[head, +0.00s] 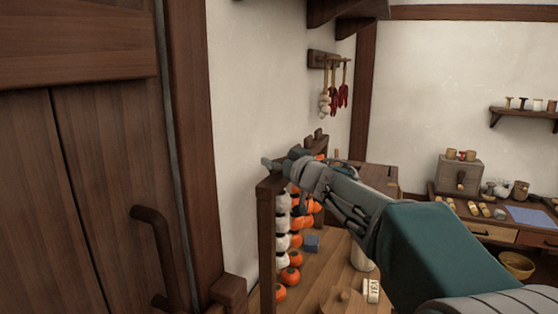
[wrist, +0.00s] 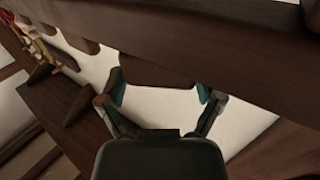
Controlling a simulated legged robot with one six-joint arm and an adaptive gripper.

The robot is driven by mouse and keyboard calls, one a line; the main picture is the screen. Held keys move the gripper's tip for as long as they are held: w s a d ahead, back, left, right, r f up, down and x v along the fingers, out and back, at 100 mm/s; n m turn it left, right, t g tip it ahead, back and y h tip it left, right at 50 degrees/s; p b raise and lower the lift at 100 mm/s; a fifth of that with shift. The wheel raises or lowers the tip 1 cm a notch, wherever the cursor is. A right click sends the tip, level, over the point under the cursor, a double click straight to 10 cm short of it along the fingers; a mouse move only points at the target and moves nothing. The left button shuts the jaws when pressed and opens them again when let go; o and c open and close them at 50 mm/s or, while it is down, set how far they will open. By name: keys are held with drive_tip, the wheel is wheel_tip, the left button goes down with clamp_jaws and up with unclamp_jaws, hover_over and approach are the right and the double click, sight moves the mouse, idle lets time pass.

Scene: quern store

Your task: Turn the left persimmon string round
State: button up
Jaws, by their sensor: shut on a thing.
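A dark wooden rack (head: 265,240) stands by the white wall in the head view. Strings of persimmons hang from it, with the left persimmon string (head: 283,222) nearest me. Its upper pieces show white and dark, its lower ones orange. More orange fruit (head: 312,206) hangs behind. My gripper (head: 275,163) is at the near top end of the rack, above the left string. In the wrist view, my gripper (wrist: 160,88) is shut on a dark wooden tab (wrist: 155,72) beside the rack's beam (wrist: 220,35). My arm hides part of the strings; the tab's join to the string is hidden.
Similar wooden tabs (head: 318,135) stick up farther along the rack. Below is a wooden table (head: 315,290) with a blue block (head: 312,243) and a labelled packet (head: 372,290). A wooden door (head: 90,170) is at left. A desk (head: 480,225) stands at right.

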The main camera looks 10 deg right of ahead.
drive_tip(key=n+g+y, duration=0.1)
drive_tip(key=n+y, duration=0.1)
drive_tip(key=n+g+y, duration=0.1)
drive_tip(key=y, duration=0.2)
drive_tip(key=shift+d+n+g, duration=0.1)
drive_tip(key=shift+n+g, duration=0.3)
drive_tip(key=shift+w+n+g+y, duration=0.1)
drive_tip(key=shift+n+g+y, duration=1.4)
drive_tip(key=shift+g+y, duration=0.25)
drive_tip(key=shift+c, duration=0.2)
drive_tip(key=shift+y, duration=0.25)
drive_tip(key=o, duration=0.9)
drive_tip(key=v, duration=1.2)
drive_tip(key=shift+d+r, duration=0.1)
